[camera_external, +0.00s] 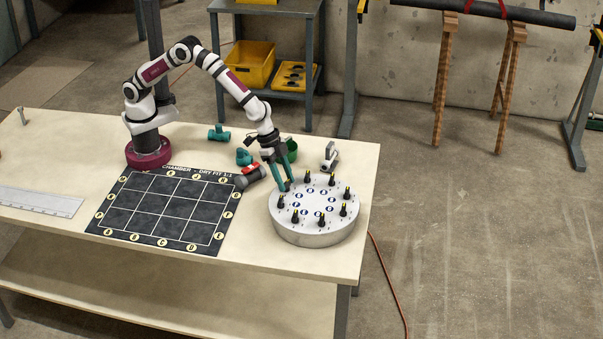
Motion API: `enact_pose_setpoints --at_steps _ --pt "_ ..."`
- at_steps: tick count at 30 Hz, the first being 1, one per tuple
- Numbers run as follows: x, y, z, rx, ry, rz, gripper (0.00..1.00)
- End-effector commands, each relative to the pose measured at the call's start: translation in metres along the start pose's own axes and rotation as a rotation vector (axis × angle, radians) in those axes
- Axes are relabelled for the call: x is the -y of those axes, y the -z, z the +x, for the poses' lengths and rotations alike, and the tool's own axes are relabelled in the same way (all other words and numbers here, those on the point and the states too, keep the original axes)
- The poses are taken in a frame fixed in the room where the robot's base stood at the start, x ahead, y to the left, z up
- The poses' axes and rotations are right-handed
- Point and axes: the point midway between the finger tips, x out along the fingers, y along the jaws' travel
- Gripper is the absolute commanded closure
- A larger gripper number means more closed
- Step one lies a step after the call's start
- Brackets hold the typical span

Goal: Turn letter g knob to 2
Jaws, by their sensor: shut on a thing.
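A round pale grey dial base (313,233) stands near the right end of the table, with several black knobs around its top. The knobs have pale pointer marks, and blue round labels (321,191) sit inside the ring. The labels are too small to read, so I cannot tell which knob is letter g. My gripper (286,187) has teal fingers and reaches down to the back left of the base. It is shut on a knob there, which the fingers mostly hide. Another knob (281,202) stands just in front of the fingers.
A black chamber mat (167,210) with lettered circles lies left of the base. A dark pipe with a red part (250,174), teal fittings (219,134), a green cup (291,150) and a small grey-white device (330,156) stand behind. A ruler (38,201) lies far left.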

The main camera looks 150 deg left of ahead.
Motion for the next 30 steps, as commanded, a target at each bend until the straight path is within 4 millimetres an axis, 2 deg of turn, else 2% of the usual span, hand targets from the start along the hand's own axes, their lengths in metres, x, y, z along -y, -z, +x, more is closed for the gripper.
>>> enact_pose_setpoints --at_steps 30 --pt "0.0056 0.0018 0.0017 0.002 -0.37 0.895 1.0"
